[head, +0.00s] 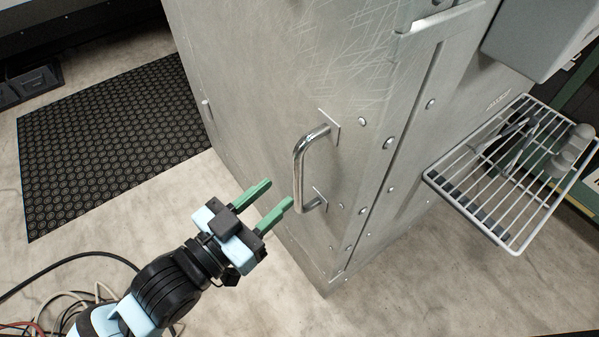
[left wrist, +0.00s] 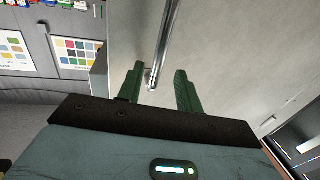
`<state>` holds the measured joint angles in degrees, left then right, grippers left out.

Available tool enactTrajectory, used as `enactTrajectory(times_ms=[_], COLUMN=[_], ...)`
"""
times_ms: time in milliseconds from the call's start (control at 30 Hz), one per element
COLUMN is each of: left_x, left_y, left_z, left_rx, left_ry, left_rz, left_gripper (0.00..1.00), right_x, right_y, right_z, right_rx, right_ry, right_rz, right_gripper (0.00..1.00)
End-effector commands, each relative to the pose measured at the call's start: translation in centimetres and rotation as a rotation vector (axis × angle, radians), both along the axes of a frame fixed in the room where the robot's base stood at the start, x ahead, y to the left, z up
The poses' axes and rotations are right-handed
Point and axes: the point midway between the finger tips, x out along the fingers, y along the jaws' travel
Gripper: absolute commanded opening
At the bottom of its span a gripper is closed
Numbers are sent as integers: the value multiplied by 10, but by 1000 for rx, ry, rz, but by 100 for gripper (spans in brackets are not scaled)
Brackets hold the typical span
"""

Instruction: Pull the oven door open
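The oven door (head: 255,110) is a scratched grey metal panel and looks shut. A shiny bar handle (head: 299,168) stands out near its right edge, and the handle also shows in the left wrist view (left wrist: 166,40). My left gripper (head: 279,192) is open and empty, just left of the handle's lower part in the head view. In the left wrist view my gripper (left wrist: 160,72) has its green fingers apart, and the bar's lower end appears between them, closer to the left finger. I cannot tell whether a finger touches it. My right gripper is not in view.
A white wire shelf (head: 433,177) with grey items sticks out at the right of the oven. A black patterned mat (head: 100,140) lies on the floor at left. Loose cables (head: 75,300) lie at lower left. The concrete floor before the door is otherwise mostly clear.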

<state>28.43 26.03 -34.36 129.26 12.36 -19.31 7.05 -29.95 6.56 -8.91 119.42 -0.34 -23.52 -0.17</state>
Motion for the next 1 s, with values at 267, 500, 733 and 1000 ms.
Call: enactTrajectory(times_ms=[267, 500, 733, 1000], left_x=[30, 49, 53, 53], left_y=[-27, -45, -49, -49], left_z=[0, 0, 0, 0], left_rx=[-1, 0, 1, 1], left_ry=[-1, 0, 1, 1], left_rz=[1, 1, 1, 1], left_gripper=[35, 35, 35, 20], right_x=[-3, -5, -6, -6], right_y=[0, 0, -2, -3], right_z=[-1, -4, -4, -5], right_rx=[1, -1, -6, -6], right_ry=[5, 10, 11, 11], right_rz=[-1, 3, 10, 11], right_gripper=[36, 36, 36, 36])
